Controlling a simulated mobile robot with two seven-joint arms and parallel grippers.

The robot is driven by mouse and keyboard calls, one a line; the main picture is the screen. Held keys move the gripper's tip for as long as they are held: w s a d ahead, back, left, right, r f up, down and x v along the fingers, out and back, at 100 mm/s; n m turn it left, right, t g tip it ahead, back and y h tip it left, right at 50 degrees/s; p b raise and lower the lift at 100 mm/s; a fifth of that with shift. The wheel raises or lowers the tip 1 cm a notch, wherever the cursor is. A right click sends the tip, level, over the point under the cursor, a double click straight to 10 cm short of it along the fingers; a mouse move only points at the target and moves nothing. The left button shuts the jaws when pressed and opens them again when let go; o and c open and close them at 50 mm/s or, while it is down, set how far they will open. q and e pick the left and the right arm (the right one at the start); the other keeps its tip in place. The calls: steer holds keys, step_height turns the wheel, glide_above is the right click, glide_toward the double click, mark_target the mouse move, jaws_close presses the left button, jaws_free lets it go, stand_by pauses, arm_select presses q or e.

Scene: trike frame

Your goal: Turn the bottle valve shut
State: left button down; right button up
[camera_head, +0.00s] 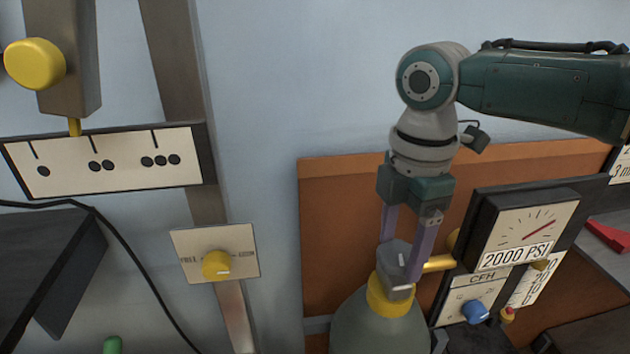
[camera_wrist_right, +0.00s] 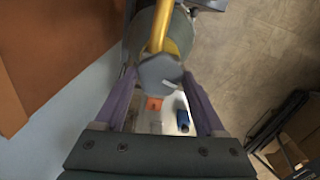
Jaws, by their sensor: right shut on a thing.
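The bottle valve is a grey faceted knob (camera_head: 397,254) on top of a yellow collar (camera_head: 390,296) on a grey-green gas bottle (camera_head: 378,328). A yellow pipe (camera_head: 438,263) runs from the valve to the right, towards the gauge. My right gripper (camera_head: 400,270) comes down from above, its purple fingers shut on the grey knob, one on each side. In the right wrist view the knob (camera_wrist_right: 160,73) sits between the fingertips, with the yellow pipe (camera_wrist_right: 159,28) beyond it. My left gripper is not in view.
A pressure gauge (camera_head: 522,228) reading 2000 PSI stands right of the bottle, with a blue CFH knob (camera_head: 475,311) below it. An orange-brown panel (camera_head: 335,220) is behind the bottle. At left are a dotted scale plate (camera_head: 105,165) and a yellow knob (camera_head: 217,264) on a plate.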

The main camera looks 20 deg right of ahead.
steer(key=m+p, duration=0.2)
steer(key=m, duration=0.1)
steer(key=shift+r+m+p, duration=0.2)
steer(key=shift+m+p, duration=0.1)
steer(key=m+p, duration=0.2)
steer(key=m, duration=0.1)
steer(key=shift+m, duration=0.4)
steer(key=m+p, duration=0.1)
steer(key=m, duration=0.3)
steer(key=shift+f+p, duration=0.1)
steer(key=shift+p, duration=0.2)
steer(key=m+p, duration=0.1)
steer(key=m, duration=0.4)
steer(key=m+p, duration=0.1)
steer(key=m, duration=1.2)
steer(key=shift+f+m, duration=0.1)
steer(key=shift+m, duration=1.6)
